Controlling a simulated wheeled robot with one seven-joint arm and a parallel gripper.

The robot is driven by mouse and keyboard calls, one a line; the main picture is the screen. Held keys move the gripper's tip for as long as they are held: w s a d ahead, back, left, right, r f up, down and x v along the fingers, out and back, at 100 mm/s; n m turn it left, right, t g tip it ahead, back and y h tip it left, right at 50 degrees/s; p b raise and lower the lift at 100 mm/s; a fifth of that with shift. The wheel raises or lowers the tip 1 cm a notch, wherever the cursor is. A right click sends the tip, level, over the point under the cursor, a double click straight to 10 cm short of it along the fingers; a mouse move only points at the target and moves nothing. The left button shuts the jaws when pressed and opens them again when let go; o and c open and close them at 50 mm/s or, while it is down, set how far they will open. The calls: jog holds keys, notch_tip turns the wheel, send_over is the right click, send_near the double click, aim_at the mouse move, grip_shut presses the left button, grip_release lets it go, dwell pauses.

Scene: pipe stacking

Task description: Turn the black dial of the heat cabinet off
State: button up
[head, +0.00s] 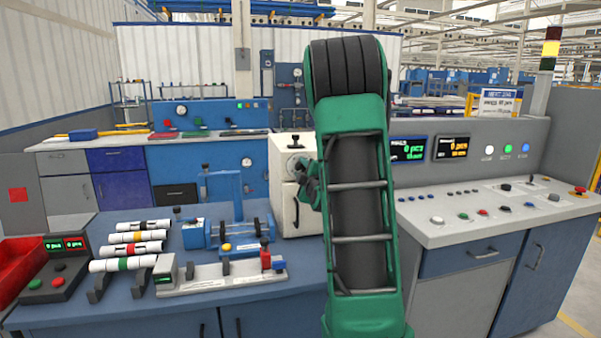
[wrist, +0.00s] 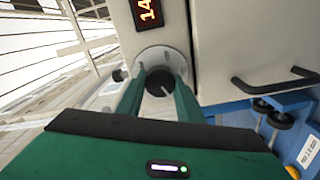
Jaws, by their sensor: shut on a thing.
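The heat cabinet (head: 281,195) is a cream box on the blue workbench, partly hidden behind my green arm in the head view. Its front also shows in the wrist view (wrist: 230,45). The black dial (wrist: 159,83) sits on a round grey plate, with a pale mark toward its lower right in the wrist view. My gripper (wrist: 160,80) has its two green fingers on either side of the dial and is shut on it. In the head view, my gripper (head: 306,180) is at the cabinet's upper front, and the dial is not clearly visible there.
The cabinet's orange digital display (wrist: 148,12) is partly cut off. A black handle (wrist: 275,82) juts from its front. Blue fixtures (head: 225,232) and striped pipes (head: 138,237) lie left on the bench. A grey control console (head: 450,232) stands right.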

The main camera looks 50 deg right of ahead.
jog(key=shift+a+f+n, duration=0.15)
jog(key=shift+f+n, duration=0.15)
jog(key=shift+n, duration=0.3)
jog(key=o, duration=1)
jog(key=shift+o, duration=0.3)
jog(key=shift+r, duration=0.1)
jog(key=shift+r, duration=0.1)
jog(key=v, duration=1)
jog(key=shift+s, duration=0.2)
jog(key=shift+a, duration=0.15)
